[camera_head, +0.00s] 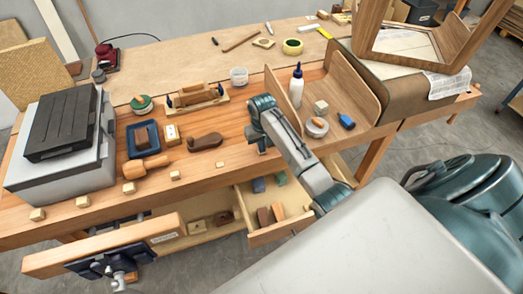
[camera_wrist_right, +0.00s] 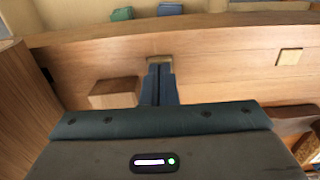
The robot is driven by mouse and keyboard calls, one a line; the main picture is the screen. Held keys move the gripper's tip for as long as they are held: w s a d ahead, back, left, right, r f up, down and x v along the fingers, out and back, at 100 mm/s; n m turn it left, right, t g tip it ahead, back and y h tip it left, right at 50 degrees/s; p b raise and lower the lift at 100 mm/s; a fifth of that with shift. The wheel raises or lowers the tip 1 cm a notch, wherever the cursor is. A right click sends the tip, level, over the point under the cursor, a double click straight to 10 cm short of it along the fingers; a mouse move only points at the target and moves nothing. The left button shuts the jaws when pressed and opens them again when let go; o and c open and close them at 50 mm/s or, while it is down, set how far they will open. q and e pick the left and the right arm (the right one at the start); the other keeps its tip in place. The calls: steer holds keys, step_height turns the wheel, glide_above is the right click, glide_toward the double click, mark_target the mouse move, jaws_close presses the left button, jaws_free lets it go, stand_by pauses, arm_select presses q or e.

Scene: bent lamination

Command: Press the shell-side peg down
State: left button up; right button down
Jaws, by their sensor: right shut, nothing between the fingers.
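My right gripper (camera_head: 262,148) points down at the bench front, beside the bent wooden shell (camera_head: 350,85). In the right wrist view its fingers (camera_wrist_right: 160,80) are shut, with nothing between them. Their tips are at a small pale peg (camera_wrist_right: 160,61) near the bench's front edge and seem to touch it; the fingers partly hide it. How far this peg stands up, I cannot tell. A wooden block (camera_wrist_right: 115,92) stands close by, on the shell side. Another peg (camera_wrist_right: 289,57) stands further along the front edge. My left gripper is not in view.
Several small pegs (camera_head: 175,175) line the bench front to the left. An open drawer (camera_head: 275,226) with blocks sits below the gripper. A wooden plane (camera_head: 205,141) lies left of the gripper.

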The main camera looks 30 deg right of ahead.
steer(key=shift+f, duration=0.55)
steer(key=shift+r, duration=0.15)
steer(key=shift+r+p, duration=0.95)
steer(key=shift+r, duration=3)
